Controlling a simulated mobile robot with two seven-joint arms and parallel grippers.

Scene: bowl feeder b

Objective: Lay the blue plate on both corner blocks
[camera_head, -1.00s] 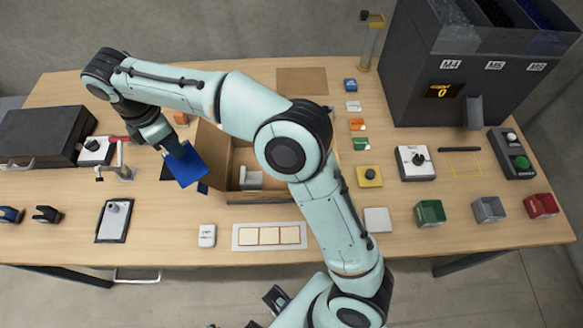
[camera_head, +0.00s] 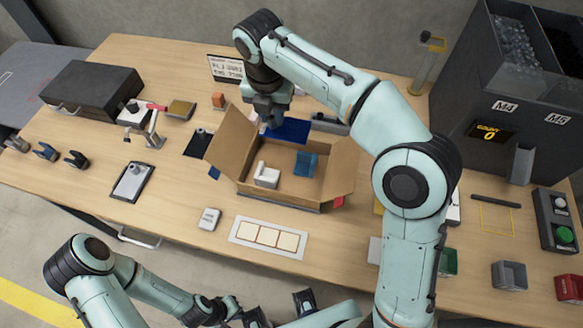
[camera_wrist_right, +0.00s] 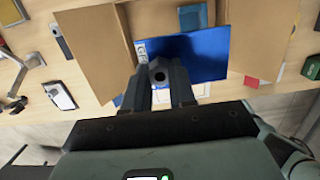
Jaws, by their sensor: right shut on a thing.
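My right gripper (camera_head: 268,112) is shut on the blue plate (camera_head: 292,130) near its left end and holds it at the back edge of an open cardboard box (camera_head: 285,202). In the right wrist view the blue plate (camera_wrist_right: 208,48) lies just beyond the fingers (camera_wrist_right: 160,88), with a grey round-holed piece between the fingertips. A white corner block (camera_head: 266,176) stands on the box floor at the left.
The box has raised flaps (camera_head: 232,137) on its left and right. A tray of pale tiles (camera_head: 268,237) and a small white device (camera_head: 209,218) lie in front. A black case (camera_head: 92,88) and a clamp stand (camera_head: 150,138) are at left. A dark feeder (camera_head: 490,130) stands at right.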

